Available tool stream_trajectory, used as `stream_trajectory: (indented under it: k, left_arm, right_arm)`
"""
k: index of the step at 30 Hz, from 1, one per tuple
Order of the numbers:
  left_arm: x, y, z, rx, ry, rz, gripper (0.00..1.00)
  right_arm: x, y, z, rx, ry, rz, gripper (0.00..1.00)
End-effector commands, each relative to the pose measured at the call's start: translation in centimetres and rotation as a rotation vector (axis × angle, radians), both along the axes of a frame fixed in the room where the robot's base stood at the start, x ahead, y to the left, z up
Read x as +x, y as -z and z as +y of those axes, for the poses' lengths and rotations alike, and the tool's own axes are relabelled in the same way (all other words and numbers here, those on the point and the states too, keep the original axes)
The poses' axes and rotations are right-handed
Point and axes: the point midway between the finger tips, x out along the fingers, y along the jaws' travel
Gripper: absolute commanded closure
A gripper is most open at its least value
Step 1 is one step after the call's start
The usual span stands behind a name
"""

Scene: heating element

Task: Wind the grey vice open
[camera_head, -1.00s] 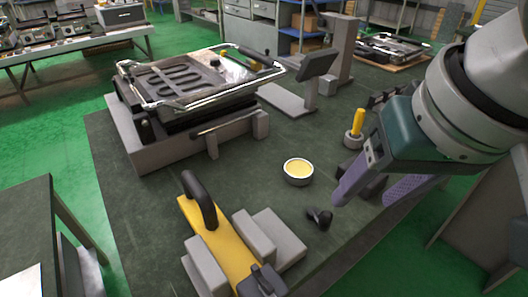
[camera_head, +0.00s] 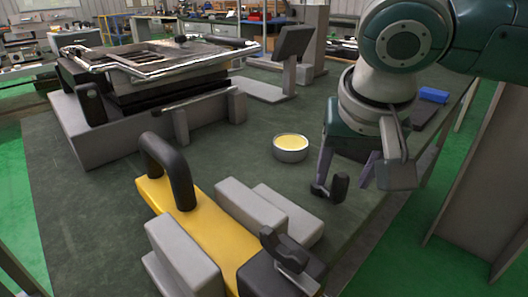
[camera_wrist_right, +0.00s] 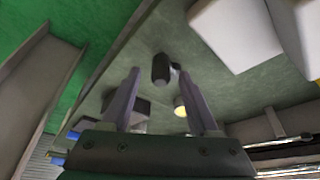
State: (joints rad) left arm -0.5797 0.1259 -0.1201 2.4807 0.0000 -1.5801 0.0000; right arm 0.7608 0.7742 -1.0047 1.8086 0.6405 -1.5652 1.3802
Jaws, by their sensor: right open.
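The grey vice (camera_head: 250,206) stands on the dark green bench at the front, its grey blocks on both sides of a yellow bar (camera_head: 215,228) with a black arched handle. A small dark crank knob (camera_head: 340,187) stands just right of the grey blocks; its link to the vice is not clear. My right gripper (camera_head: 343,181) is open and points down over the knob. In the right wrist view the knob (camera_wrist_right: 160,68) shows between the open fingertips (camera_wrist_right: 163,77), with no grip on it visible. My left gripper is not in view.
A round cup with yellow contents (camera_head: 291,146) stands left of my right gripper. A large framed heating element (camera_head: 165,60) sits on a grey stand (camera_head: 100,140) at the back left. A dark grey screen stand (camera_head: 292,45) is behind. The bench's right edge is close to my right arm.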

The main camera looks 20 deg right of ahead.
Motion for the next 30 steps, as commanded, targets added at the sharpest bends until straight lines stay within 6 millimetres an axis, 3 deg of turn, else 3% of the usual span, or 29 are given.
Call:
stream_trajectory:
  k: [1,6,16,30]
  left_arm:
    - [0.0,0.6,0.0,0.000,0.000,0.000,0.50]
    - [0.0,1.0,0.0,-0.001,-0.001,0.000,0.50]
    - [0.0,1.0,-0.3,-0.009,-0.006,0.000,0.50]
    - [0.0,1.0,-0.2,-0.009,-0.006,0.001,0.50]
  right_arm:
    - [0.3,1.0,-0.2,-0.001,0.000,0.000,0.39]
    - [0.9,2.4,-0.5,0.000,0.000,-0.001,0.39]
    - [1.0,2.6,-0.6,-0.001,-0.002,-0.002,0.40]
    - [1.0,2.6,-0.5,0.000,-0.002,-0.001,0.93]
